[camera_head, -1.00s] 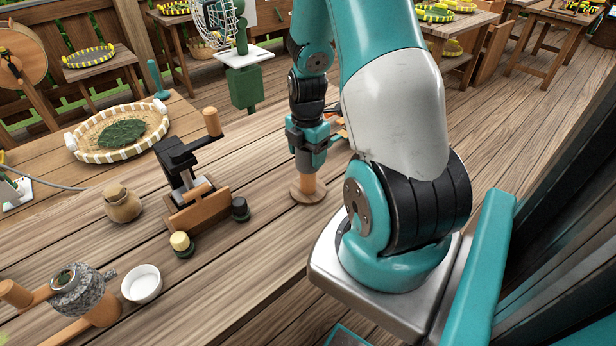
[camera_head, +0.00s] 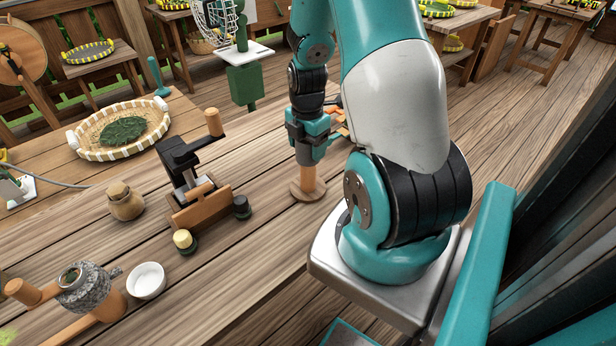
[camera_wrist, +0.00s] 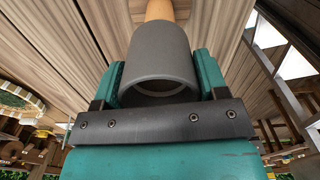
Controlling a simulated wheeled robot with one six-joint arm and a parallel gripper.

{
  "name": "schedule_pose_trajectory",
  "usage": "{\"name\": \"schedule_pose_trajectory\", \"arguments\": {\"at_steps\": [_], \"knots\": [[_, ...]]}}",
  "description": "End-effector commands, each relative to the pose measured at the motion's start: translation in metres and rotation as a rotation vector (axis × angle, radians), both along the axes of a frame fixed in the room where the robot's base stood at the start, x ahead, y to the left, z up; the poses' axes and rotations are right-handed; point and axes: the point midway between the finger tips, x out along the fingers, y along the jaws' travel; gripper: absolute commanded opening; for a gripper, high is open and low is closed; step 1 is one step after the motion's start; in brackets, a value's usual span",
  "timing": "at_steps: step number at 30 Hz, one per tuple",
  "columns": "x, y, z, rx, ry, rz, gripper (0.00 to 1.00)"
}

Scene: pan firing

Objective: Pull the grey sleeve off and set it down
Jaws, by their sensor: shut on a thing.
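My gripper (camera_head: 307,143) is shut on the grey sleeve, above a wooden peg on the table. In the wrist view the sleeve (camera_wrist: 160,52) is a smooth dark grey tube between the teal fingers, its open near end facing the camera. The near part of its bore looks empty. The wooden peg (camera_head: 308,178) stands upright on a round wooden base (camera_head: 308,195); its bare lower length shows below my gripper. It also shows past the sleeve's far end in the wrist view (camera_wrist: 160,9). I cannot see how much of the peg is inside the sleeve.
Left of the peg stand a dark-handled press on a wooden block (camera_head: 200,207), two small jars, a corked pot (camera_head: 126,203), a white bowl (camera_head: 146,281) and a stone grinder (camera_head: 85,288). A basket (camera_head: 122,130) lies farther back. Bare table (camera_head: 250,265) lies in front.

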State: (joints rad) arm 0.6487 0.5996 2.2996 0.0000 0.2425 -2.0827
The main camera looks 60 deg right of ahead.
Motion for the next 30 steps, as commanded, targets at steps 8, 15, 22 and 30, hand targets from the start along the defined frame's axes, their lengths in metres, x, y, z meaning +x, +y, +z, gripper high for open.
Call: {"name": "schedule_pose_trajectory", "arguments": {"at_steps": [8, 15, 22, 30], "knots": [[0.000, 0.000, 0.018, 0.000, -0.001, 0.000, 0.24], [0.000, 0.000, 0.033, 0.000, -0.001, 0.000, 0.24], [0.000, 0.000, 0.041, 0.000, 0.000, 0.000, 0.24], [0.001, 0.001, 0.039, 0.000, 0.000, -0.006, 0.24]]}}
